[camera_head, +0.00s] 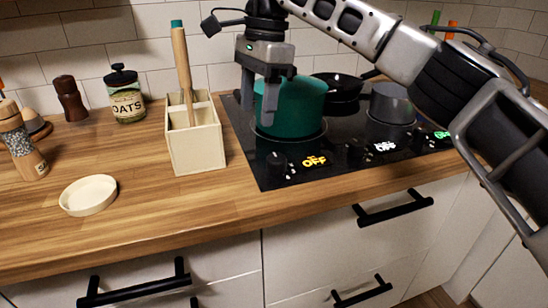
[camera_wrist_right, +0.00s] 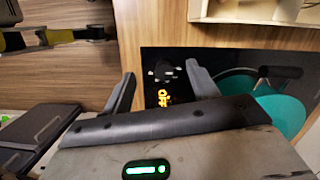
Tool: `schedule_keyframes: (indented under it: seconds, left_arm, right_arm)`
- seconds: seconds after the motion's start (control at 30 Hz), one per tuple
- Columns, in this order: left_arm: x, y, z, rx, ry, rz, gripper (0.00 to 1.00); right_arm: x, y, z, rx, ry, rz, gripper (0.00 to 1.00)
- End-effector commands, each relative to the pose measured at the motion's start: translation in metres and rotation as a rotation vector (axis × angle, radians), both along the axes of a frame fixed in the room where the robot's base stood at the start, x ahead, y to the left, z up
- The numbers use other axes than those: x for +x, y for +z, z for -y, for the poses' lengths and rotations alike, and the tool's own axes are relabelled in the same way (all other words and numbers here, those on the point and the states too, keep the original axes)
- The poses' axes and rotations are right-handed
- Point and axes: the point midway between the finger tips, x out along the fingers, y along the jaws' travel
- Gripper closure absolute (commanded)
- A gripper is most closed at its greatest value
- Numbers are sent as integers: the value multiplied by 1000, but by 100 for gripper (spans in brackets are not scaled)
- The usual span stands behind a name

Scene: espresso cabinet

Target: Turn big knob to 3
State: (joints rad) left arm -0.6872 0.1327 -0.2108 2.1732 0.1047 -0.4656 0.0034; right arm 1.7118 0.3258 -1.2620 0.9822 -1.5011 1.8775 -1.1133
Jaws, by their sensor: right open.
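A black cooktop (camera_head: 262,178) has a row of dark knobs along its front edge. The leftmost knob (camera_head: 277,163) has a yellow OFF display (camera_head: 314,161) beside it. A second knob (camera_head: 355,151) has a white OFF display (camera_head: 385,146). My right gripper (camera_head: 258,104) is open above the cooktop's left side, pointing down, in front of the green pot. In the right wrist view, the leftmost knob (camera_wrist_right: 163,71) shows between the open fingers (camera_wrist_right: 160,76), apart from them, with its yellow display (camera_wrist_right: 163,98) beside it. My left gripper is not in view.
A green pot (camera_head: 292,108) stands close behind the gripper. A black pan (camera_head: 340,88) and a grey pot (camera_head: 392,104) are farther right. A cream utensil holder (camera_head: 197,149) stands left of the cooktop, and a shallow white dish (camera_head: 88,195) lies on the wooden counter.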

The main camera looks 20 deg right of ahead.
Motion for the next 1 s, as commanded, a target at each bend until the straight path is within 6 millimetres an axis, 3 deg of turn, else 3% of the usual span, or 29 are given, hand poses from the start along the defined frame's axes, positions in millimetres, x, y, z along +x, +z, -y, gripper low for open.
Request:
schedule_keyframes:
  seconds: [0.1,0.27,0.8,1.0]
  left_arm:
    - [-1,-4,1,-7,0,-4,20]
    - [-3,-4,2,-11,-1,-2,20]
    - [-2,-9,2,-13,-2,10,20]
    - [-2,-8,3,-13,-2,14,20]
  right_arm:
    - [1,27,31,-116,-19,38,41]
    - [0,28,43,-160,-26,42,41]
    - [-1,-80,41,-155,-23,40,41]
    - [0,-109,41,-153,-24,42,41]
